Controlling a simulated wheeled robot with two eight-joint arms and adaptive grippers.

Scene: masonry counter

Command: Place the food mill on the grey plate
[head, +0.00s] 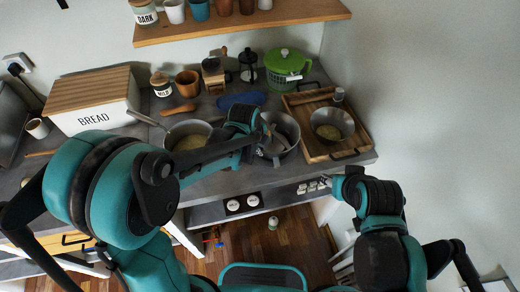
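A round grey metal vessel (291,129), which looks like the food mill, stands near the counter's front edge, right of centre. My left gripper (270,143) is over its left side, and its fingers overlap the vessel's inside. I cannot tell whether they touch it or are closed on part of it. No grey plate can be made out clearly. My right gripper (323,184) is in front of the counter edge, below the wooden tray and apart from the vessel. Its fingers are too small to read.
A wooden tray (308,148) holding a metal bowl (332,118) is at the right. A pan (186,128) stands left of my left gripper. Behind are a blue oval dish (241,100), a green-lidded pot (287,62) and a bread box (92,112). A shelf (240,20) overhangs the back.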

